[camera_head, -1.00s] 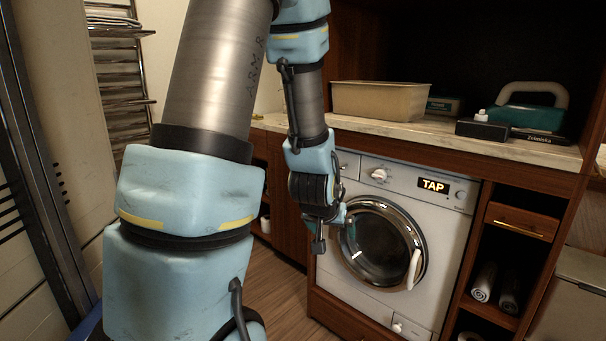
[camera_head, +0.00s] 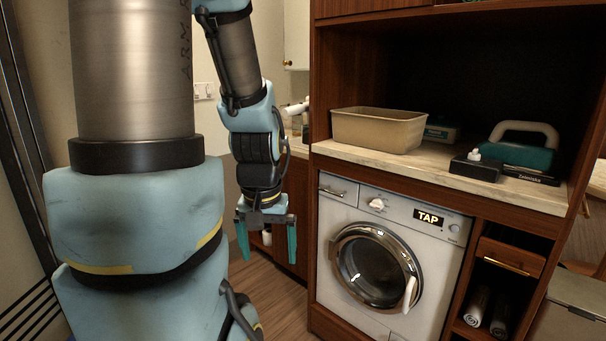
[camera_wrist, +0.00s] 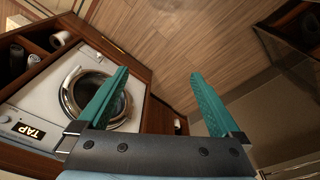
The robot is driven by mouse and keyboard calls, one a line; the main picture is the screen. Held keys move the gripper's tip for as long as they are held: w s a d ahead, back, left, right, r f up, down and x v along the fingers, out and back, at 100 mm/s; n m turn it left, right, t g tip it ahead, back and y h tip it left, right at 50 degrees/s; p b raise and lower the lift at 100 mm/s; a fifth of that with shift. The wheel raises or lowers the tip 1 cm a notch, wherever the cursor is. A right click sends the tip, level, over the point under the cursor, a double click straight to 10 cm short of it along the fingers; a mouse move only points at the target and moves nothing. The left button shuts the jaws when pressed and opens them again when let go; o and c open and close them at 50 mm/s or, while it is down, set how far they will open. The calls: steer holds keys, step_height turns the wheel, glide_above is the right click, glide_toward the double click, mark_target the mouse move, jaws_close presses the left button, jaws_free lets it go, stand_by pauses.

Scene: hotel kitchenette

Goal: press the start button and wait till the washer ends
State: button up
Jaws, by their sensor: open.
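The white washer (camera_head: 395,262) stands under the counter, its round glass door (camera_head: 372,270) looking closed, with a white handle at its right. Its panel has a white dial (camera_head: 377,205), a lit display (camera_head: 428,217) reading TAP, and a small round button (camera_head: 454,228) to the right of the display. I cannot read any label on that button. My gripper (camera_head: 267,248) is open and empty, fingers pointing down, left of the washer and apart from it. In the wrist view, the washer (camera_wrist: 45,100) lies at the left, partly behind one finger of my gripper (camera_wrist: 159,74).
The counter (camera_head: 440,175) above holds a beige bin (camera_head: 377,130), a black box (camera_head: 475,167) and a teal item with a pale handle (camera_head: 520,152). A drawer (camera_head: 510,256) and shelves with rolled towels (camera_head: 477,304) are right of the washer. Wooden floor (camera_head: 268,295) is clear before it.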

step_height(320, 180, up, 2)
steer(key=shift+r+p, duration=0.1)
steer(key=shift+p, duration=0.3)
